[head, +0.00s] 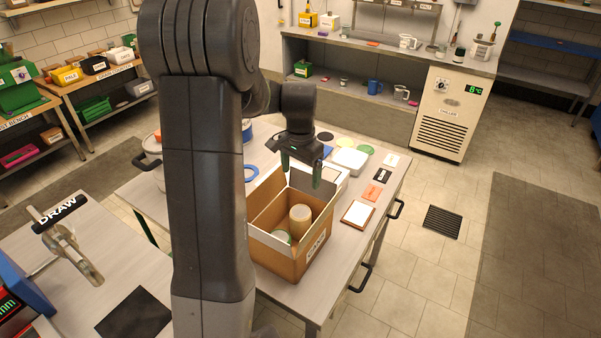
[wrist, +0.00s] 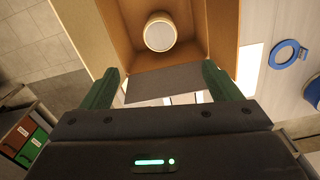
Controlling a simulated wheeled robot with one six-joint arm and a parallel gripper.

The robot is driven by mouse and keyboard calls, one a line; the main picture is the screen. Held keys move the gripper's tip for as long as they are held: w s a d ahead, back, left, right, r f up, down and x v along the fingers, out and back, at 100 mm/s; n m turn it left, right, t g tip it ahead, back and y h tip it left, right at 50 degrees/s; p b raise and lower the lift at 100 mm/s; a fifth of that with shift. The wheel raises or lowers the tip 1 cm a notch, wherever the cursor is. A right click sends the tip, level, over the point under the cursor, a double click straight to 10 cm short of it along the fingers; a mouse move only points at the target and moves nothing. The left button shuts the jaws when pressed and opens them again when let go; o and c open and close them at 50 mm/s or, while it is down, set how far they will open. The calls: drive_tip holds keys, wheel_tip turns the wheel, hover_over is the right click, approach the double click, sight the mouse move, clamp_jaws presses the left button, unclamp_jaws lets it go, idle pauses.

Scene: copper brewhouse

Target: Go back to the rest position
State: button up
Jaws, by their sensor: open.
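My gripper (head: 302,175) is open and empty above the cardboard box (head: 278,262) on the table, near its far side. In the wrist view my gripper (wrist: 158,85) shows two green fingers spread apart with nothing held between them. The box is open at the top. A tan cylindrical container (head: 300,220) stands inside it, and it also shows in the wrist view (wrist: 160,33), apart from the fingers. My arm hides part of the table on the left.
Coloured cards and a framed tile (head: 358,214) lie right of the box. A white tub (head: 350,160) stands behind it. A blue ring (head: 250,173) lies to the left. A bench with a tap marked DRAW (head: 75,245) is at the left front. Floor is clear right of the table.

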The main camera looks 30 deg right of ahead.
drive_tip(key=shift+f, duration=0.1)
wheel_tip(320, 180, down, 11)
drive_tip(key=b, duration=0.8)
drive_tip(key=shift+a, duration=0.1)
idle(0.3)
